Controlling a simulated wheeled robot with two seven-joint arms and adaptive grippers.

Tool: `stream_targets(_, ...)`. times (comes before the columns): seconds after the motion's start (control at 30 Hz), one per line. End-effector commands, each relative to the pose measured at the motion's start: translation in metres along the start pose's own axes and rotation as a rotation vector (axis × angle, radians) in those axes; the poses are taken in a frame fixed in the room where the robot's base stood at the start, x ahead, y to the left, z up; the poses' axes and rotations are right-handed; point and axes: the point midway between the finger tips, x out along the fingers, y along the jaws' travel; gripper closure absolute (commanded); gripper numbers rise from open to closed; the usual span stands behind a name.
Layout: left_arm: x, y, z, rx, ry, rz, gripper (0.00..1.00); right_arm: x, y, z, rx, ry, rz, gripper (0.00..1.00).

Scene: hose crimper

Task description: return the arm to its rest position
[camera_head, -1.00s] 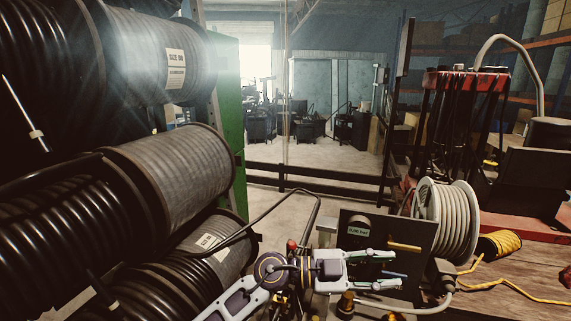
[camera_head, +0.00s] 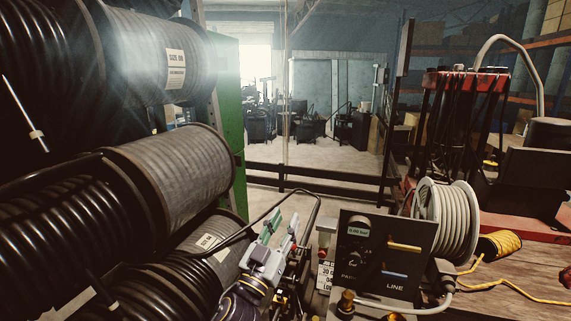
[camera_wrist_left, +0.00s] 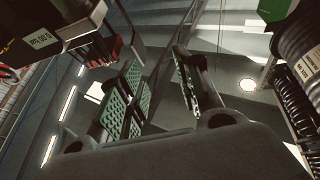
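My left gripper (camera_head: 283,223) is at the lower middle of the head view, with its arm coming up from the bottom edge and its fingers pointing up. It stands left of the black control panel (camera_head: 378,278), apart from it. In the left wrist view the green-padded fingers (camera_wrist_left: 158,82) are spread, with nothing between them. My right gripper is in neither view.
Large hose reels (camera_head: 180,170) fill the left side, close to my left arm. A pale hose reel (camera_head: 452,222) and yellow rope (camera_head: 500,244) are to the right.

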Motion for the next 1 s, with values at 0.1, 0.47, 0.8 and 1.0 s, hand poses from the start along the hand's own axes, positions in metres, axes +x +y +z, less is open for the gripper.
stream_targets(0.1, -0.017, -0.030, 0.021, -0.009, -0.093, -0.113, 0.66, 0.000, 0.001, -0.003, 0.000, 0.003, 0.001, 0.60)
stream_targets(0.47, -0.096, -0.098, 0.092, -0.021, -0.448, -0.377, 0.66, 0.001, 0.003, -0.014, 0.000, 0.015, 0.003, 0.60)
stream_targets(0.8, -0.201, -0.124, 0.154, -0.035, -0.855, -0.493, 0.66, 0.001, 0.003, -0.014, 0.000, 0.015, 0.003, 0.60)
stream_targets(1.0, -0.272, -0.121, 0.178, -0.053, -1.107, -0.493, 0.66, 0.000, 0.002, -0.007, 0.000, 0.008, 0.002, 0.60)
